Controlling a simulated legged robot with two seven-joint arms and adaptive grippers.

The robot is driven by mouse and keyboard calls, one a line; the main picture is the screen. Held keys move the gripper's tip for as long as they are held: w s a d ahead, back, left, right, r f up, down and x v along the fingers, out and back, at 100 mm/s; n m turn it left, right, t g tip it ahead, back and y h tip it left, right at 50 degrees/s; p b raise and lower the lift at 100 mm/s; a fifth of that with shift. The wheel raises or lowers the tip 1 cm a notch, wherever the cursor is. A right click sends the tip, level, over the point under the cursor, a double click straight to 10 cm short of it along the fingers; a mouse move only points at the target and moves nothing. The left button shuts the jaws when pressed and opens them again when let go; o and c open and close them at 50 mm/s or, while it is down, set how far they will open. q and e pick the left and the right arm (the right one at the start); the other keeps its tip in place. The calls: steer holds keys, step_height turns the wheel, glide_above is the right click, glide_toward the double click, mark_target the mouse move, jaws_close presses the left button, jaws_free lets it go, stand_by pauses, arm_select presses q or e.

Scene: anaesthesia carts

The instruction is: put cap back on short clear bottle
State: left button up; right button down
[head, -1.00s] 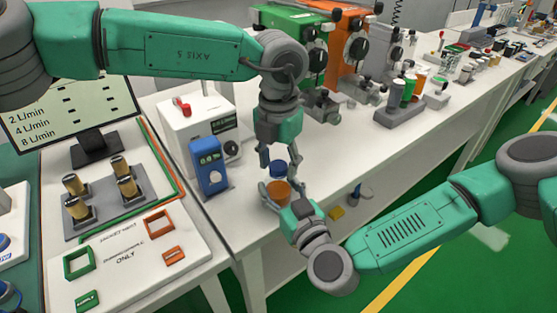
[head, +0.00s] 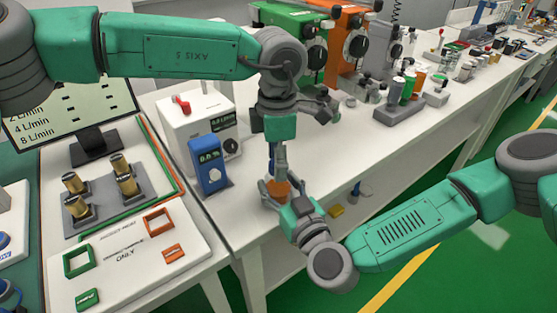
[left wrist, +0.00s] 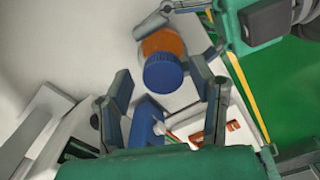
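An orange, see-through bottle (head: 277,190) is between the fingers of my right gripper (head: 281,187), which is shut around its body. In the left wrist view the bottle (left wrist: 163,42) has a blue cap (left wrist: 163,72) at its near end. The cap looks in line with the bottle, but I cannot tell whether it is fully seated. My left gripper (head: 276,166) points down from above the bottle. Its two fingers are spread, one on each side of the cap in the left wrist view, with gaps visible. In the head view the left fingers hide the cap.
A blue meter (head: 209,165) and a white box (head: 197,125) stand just left of the grippers. Grey racks with bottles (head: 403,105) stand further right. White tabletop is free between.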

stand_by(0.3)
arm_select(q)
step_height(320, 180, up, 12)
stand_by(0.4)
steer(key=shift+f, duration=0.1)
arm_select(e)
steer(key=c, duration=0.6)
jaws_free()
steer(key=shift+c, duration=0.2)
steer(key=shift+s, duration=0.1)
arm_select(q)
steer(key=shift+d, duration=0.1)
arm_select(e)
steer(key=v, duration=1.1)
steer(key=shift+s+d, duration=0.3)
